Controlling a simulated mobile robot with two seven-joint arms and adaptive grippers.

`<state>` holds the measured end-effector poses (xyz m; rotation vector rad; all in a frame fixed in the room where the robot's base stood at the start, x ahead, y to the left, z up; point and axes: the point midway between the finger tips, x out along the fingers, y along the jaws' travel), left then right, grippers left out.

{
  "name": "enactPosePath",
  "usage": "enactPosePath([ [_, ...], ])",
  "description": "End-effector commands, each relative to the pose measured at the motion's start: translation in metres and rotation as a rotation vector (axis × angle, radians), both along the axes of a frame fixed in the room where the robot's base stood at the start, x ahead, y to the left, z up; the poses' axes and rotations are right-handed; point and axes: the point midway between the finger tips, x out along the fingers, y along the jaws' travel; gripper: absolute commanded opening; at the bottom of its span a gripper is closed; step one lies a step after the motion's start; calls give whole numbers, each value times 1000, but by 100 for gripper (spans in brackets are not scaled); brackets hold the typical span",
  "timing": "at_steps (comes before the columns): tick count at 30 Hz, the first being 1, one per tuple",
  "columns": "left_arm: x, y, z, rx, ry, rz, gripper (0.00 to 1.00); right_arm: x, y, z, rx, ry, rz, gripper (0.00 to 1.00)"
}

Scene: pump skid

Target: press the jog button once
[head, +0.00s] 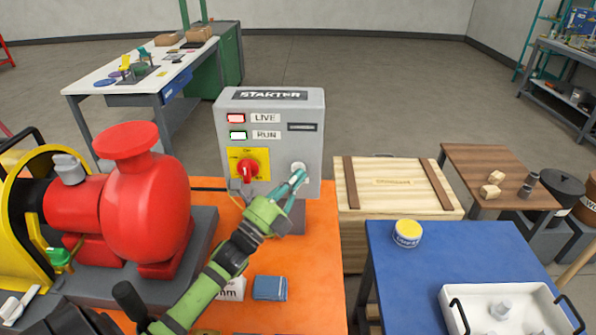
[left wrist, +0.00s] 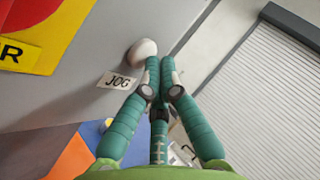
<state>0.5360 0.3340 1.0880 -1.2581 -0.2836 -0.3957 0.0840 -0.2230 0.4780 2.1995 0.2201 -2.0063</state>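The grey starter box (head: 270,140) stands at the back of the orange bench. Its white round jog button (head: 297,167) is at the lower right of its face. In the left wrist view the pale button (left wrist: 141,52) sits above the JOG label (left wrist: 118,82). My left gripper (head: 299,178) is shut and empty, its green fingers pointing up at the button from below. In the wrist view its fingertips (left wrist: 160,62) come together just right of the button. Whether they touch it I cannot tell. My right gripper is not in view.
A red rotary switch (head: 248,169) on a yellow plate is left of the button. LIVE (head: 236,118) and RUN (head: 238,135) lamps are above. A red pump (head: 143,200) fills the left of the bench. A wooden crate (head: 395,205) stands right of the box.

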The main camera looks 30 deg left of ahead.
Motion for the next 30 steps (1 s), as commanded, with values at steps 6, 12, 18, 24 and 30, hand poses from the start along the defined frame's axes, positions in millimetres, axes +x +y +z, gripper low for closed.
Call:
enactPosePath([
  [6,0,0,1,0,0,1,0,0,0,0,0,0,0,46],
  [12,-7,-3,1,-1,1,1,0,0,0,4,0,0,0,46],
  [18,-15,-8,1,0,1,1,0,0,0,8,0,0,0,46],
  [24,-15,-8,0,0,0,1,0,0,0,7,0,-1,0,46],
  [30,-20,-12,1,-1,0,0,0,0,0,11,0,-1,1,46],
])
